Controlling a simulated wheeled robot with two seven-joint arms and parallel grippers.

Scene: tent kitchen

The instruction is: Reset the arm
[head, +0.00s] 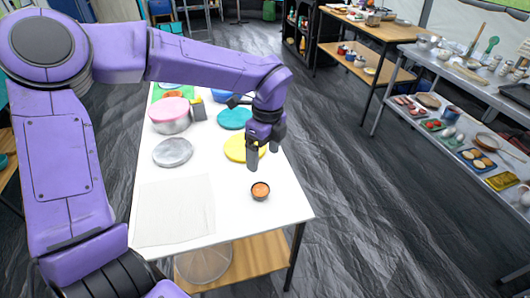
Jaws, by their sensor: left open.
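My left arm comes in from the left and reaches over the white table (232,213). My left gripper (262,163) points down above the table, over the near edge of a yellow disc (234,148). It is open and nothing shows between its fingers. A small dark bowl with orange contents (260,190) stands on the table just in front of the gripper, apart from it. My right gripper is not in view.
On the table are a pink-topped pot (169,114), a grey disc (173,152), a teal disc (234,118) and a pale square sheet (174,211). Shelves with food (470,120) stand at the right. A wooden table (375,35) stands at the back. Dark floor (350,200) lies clear between.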

